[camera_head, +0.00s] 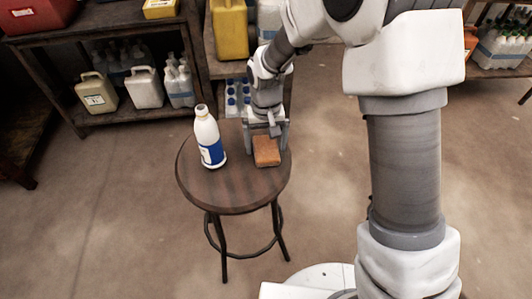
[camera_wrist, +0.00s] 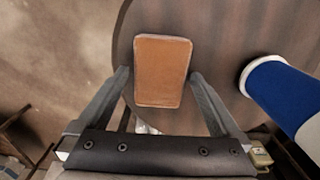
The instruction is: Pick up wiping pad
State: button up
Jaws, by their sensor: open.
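The wiping pad (camera_head: 267,152) is an orange-brown rectangular block lying flat on a round dark wooden stool (camera_head: 232,195). In the wrist view the pad (camera_wrist: 162,70) lies ahead of and partly between the two fingers. My gripper (camera_head: 267,140) is open just above the stool top, at the far end of the pad. In the wrist view a gap shows on both sides of the pad, between it and the fingers of my gripper (camera_wrist: 160,80). I cannot tell how far the fingertips are above the stool.
A white bottle with a blue label (camera_head: 209,138) stands on the stool left of the pad; it also shows at the right of the wrist view (camera_wrist: 290,95). Shelves (camera_head: 60,48) with jugs and bottles stand behind. The floor around the stool is clear.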

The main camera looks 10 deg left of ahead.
aim_at(266, 147)
jog(key=c, duration=1.2)
notch_tip(266, 147, up, 5)
jog(key=shift+f+p, duration=0.1)
jog(key=shift+p, duration=1.15)
jog(key=s+d+r+p, duration=0.1)
jog(key=d+r, duration=0.1)
jog(key=d, duration=0.1)
jog(key=s+d+r+p, duration=0.1)
jog(key=s+d+r, duration=0.1)
jog(key=d, duration=0.2)
jog(key=s+d+r+p, duration=0.1)
jog(key=d+r, duration=0.1)
jog(key=d, duration=0.2)
jog(key=shift+s+r, duration=0.1)
jog(key=shift+s, duration=0.05)
